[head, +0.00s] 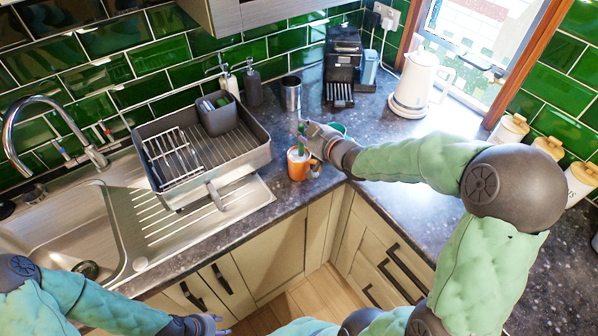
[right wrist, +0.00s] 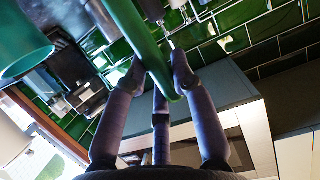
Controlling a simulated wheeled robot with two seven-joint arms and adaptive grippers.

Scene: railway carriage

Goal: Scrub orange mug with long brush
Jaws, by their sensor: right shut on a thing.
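The orange mug (head: 298,166) stands upright on the dark counter, just right of the drying rack, its handle to the right. My right gripper (head: 308,135) is above the mug's rim. It is shut on the long brush, whose green handle (right wrist: 140,35) runs between the fingers in the right wrist view; a bit of green (head: 301,127) also shows at the gripper in the head view. The brush head is hidden, so I cannot tell whether it is inside the mug. My left gripper (head: 208,325) is low at the bottom edge, away from the counter things; its opening is unclear.
A green cup (head: 338,129) stands just behind my right gripper and shows large in the right wrist view (right wrist: 22,42). The drying rack (head: 232,160) and sink (head: 60,225) are to the left. A metal tumbler (head: 291,93), coffee machine (head: 343,55) and white kettle (head: 415,85) stand behind.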

